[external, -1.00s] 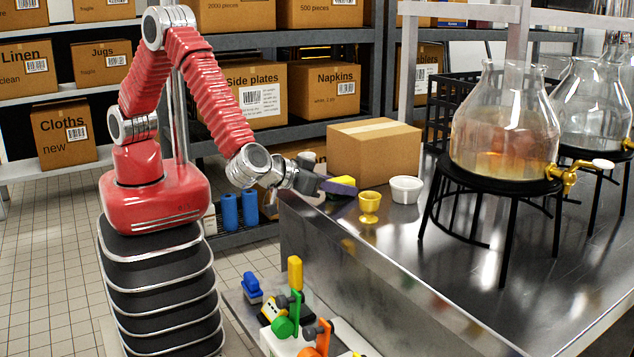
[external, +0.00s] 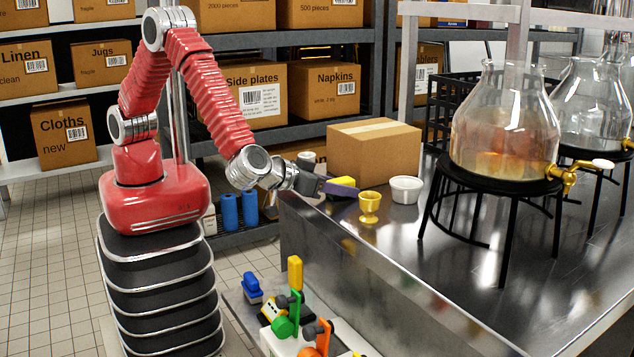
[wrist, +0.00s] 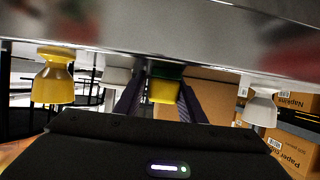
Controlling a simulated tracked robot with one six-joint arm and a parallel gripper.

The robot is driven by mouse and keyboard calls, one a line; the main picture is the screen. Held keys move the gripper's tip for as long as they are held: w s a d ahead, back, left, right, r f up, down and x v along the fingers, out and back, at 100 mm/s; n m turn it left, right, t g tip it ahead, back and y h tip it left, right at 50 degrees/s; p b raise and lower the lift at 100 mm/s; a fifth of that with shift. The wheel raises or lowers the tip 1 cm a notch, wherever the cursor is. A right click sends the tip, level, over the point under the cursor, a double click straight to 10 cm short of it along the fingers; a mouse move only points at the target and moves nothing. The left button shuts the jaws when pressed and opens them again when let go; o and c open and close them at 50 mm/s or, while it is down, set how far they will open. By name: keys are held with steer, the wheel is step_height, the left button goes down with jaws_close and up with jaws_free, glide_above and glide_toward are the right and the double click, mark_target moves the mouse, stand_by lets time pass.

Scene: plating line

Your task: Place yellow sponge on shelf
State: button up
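The yellow sponge (external: 343,182) lies on the steel counter (external: 420,255), in front of a cardboard box. In the wrist view the sponge (wrist: 164,91) shows a yellow body with a dark green layer, between my two purple-grey fingers. My gripper (external: 340,188) is low over the counter, with its fingers reaching to either side of the sponge. A narrow gap seems to show beside the sponge, so the fingers look open; contact is hard to see. Grey shelving (external: 275,133) holding boxes stands behind the counter.
A yellow cup (external: 369,207) and a white bowl (external: 406,189) stand close to the right of the gripper. A cardboard box (external: 373,155) is just behind. A white cup (wrist: 262,100) shows in the wrist view. Glass dispensers (external: 505,125) on black stands occupy the right.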

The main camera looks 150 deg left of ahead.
steer(key=shift+s+f, duration=0.45)
steer(key=shift+f, duration=0.15)
steer(key=shift+r, duration=0.2)
steer(key=shift+d+r, duration=0.25)
steer(key=v, duration=1.1)
steer(key=shift+w+d+r, duration=0.2)
steer(key=shift+w+r, duration=0.05)
steer(key=shift+r, duration=0.25)
